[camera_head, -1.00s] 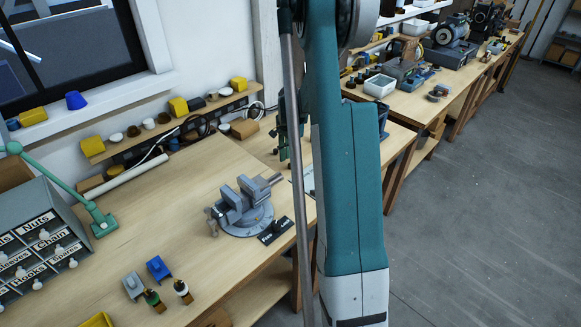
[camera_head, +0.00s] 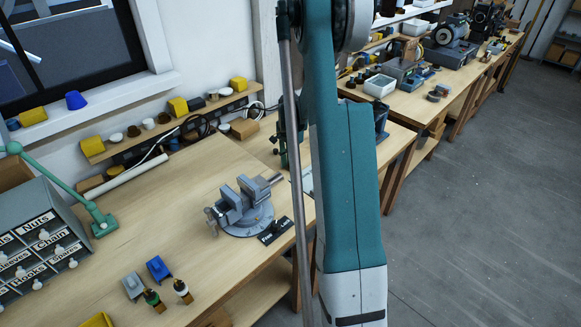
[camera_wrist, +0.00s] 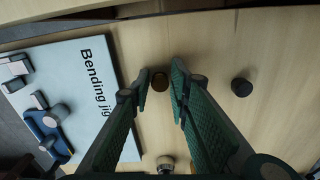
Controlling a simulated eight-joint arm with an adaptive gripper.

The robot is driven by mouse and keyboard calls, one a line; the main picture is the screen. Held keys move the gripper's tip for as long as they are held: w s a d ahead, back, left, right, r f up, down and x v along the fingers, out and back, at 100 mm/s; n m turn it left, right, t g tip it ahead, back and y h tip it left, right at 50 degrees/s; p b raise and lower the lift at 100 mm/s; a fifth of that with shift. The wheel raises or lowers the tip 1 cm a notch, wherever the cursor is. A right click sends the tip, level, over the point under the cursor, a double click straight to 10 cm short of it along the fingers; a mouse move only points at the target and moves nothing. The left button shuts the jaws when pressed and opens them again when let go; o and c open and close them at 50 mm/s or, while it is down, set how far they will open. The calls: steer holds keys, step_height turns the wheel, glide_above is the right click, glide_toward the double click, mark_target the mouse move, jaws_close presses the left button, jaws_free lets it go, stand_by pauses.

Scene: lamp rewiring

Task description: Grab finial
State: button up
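I cannot tell how far above the bench the fingertips are.
A dark round knob (camera_wrist: 241,87) stands right of the fingers, and a metallic round piece (camera_wrist: 166,164) lies nearer the gripper base. A pale board marked "Bending jig" (camera_wrist: 88,50) is close on the left. A grey vise (camera_head: 243,207) stands on the bench.

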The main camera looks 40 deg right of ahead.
steer(key=c, duration=0.3)
steer(key=shift+r, duration=0.1)
steer(key=shift+r, duration=4.9)
